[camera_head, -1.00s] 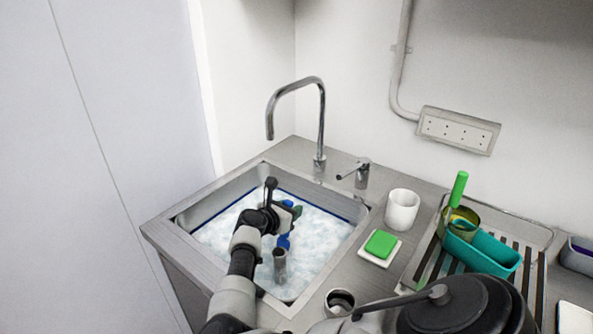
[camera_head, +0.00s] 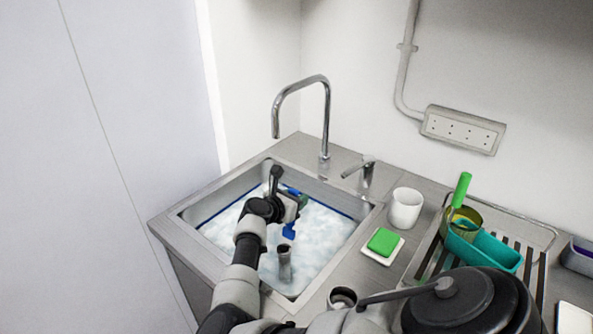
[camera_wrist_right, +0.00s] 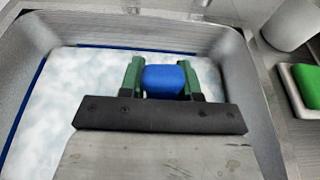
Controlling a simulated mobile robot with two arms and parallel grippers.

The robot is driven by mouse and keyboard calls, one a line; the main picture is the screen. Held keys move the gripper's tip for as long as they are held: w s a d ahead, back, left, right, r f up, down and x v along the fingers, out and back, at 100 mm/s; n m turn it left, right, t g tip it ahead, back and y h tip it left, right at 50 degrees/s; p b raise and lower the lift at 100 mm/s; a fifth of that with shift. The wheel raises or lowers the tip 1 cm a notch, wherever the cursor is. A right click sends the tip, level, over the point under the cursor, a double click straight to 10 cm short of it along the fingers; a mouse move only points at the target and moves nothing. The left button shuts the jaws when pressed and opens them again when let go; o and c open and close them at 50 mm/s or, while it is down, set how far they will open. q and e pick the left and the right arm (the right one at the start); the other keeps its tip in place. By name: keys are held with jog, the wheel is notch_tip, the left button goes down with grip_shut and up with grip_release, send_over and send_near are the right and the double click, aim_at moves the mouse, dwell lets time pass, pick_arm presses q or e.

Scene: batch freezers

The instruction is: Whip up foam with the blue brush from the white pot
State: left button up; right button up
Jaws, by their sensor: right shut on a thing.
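The blue brush (camera_head: 289,231) is held in my right gripper (camera_head: 297,201) over the sink. In the right wrist view the blue brush (camera_wrist_right: 164,81) sits between the two green fingers of my right gripper (camera_wrist_right: 163,77), which are shut on it. White foam (camera_head: 318,236) covers the water in the sink. The brush is low over the foam; I cannot tell how deep its head reaches. The white pot (camera_head: 405,208) stands upright on the counter, right of the sink, with no brush showing in it. My left gripper is not in view.
A chrome tap (camera_head: 324,120) arches over the back of the sink (camera_head: 185,227). A grey upright pipe (camera_head: 285,262) stands in the foam. A green sponge (camera_head: 383,241) lies on a white dish. A drying rack (camera_head: 535,240) with a teal container (camera_head: 487,252) is at the right.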

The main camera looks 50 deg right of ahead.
notch_tip(320, 180, up, 10)
jog(key=w+d+p, duration=0.1)
jog(key=d+p, duration=0.1)
jog(key=p, duration=0.4)
jog(key=shift+d+r, duration=0.15)
jog(key=shift+d, duration=0.1)
jog(key=shift+w, duration=0.1)
dwell(0.4)
dwell(0.4)
notch_tip(320, 180, up, 5)
jog(key=p, duration=0.3)
jog(key=shift+r, duration=0.1)
dwell(0.6)
